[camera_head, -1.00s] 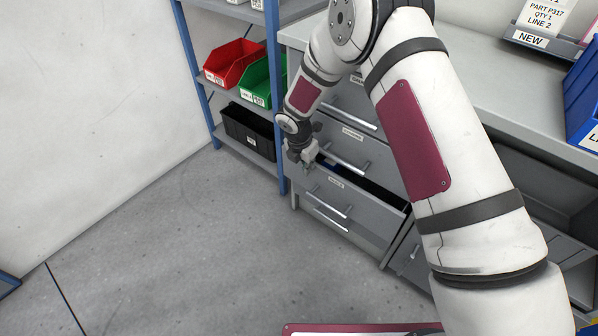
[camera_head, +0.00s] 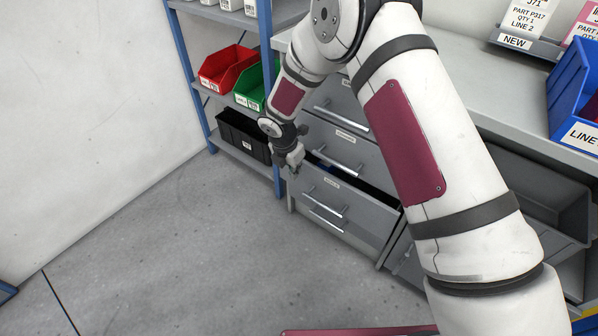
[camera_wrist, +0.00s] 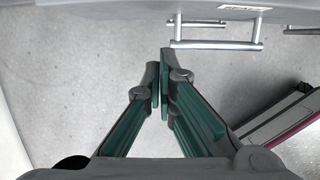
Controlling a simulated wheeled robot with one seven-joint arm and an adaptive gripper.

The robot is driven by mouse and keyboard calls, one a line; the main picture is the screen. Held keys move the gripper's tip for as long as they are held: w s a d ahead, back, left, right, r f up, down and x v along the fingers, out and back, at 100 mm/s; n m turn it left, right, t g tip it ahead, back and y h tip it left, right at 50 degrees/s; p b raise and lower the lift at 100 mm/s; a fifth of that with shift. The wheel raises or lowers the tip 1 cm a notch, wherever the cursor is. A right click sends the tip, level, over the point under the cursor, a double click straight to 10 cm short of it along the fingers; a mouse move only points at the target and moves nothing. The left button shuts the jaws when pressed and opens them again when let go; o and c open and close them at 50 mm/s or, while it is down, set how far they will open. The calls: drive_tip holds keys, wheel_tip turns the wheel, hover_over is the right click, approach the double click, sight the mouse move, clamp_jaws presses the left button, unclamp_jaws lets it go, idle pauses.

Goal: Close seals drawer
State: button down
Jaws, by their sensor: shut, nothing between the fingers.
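A grey drawer (camera_head: 365,214) in the cabinet stands partly open in the head view, with a dark gap along its top. Its small label (camera_head: 331,183) is too small to read, so I cannot confirm it is the seals drawer. It has a silver bar handle (camera_head: 324,201). My gripper (camera_head: 295,165) is at the drawer's upper left corner; contact cannot be told. In the wrist view my gripper (camera_wrist: 162,88) is shut and empty, its green-padded fingers together. A labelled drawer front with a bar handle (camera_wrist: 215,44) lies just beyond the fingertips.
Closed drawers (camera_head: 345,147) sit above the open one, and another handle (camera_head: 326,222) shows below. A blue-post shelf (camera_head: 196,90) with red (camera_head: 226,68), green and black bins (camera_head: 243,135) stands at left. Floor (camera_head: 170,240) in front is clear.

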drive_tip(key=p+v, duration=0.2)
drive_tip(key=v, duration=0.4)
drive_tip(key=s+a+f+t+h+b, duration=0.2)
drive_tip(key=a+f+t+h+b, duration=0.15)
drive_tip(key=a+t+b, duration=0.35)
drive_tip(key=w+d+f+g+b, duration=0.1)
drive_tip(key=w+d+f+b, duration=0.2)
drive_tip(key=w, duration=0.6)
drive_tip(key=shift+d+f+g, duration=0.4)
drive_tip(key=shift+d+f, duration=0.9)
drive_tip(key=shift+f, duration=0.3)
drive_tip(key=shift+w+h, duration=0.1)
drive_tip(key=shift+h, duration=0.15)
drive_tip(key=shift+w+d, duration=0.85)
drive_tip(key=shift+w, duration=0.2)
drive_tip(key=shift+w+d, duration=0.85)
drive_tip(key=shift+w, duration=0.15)
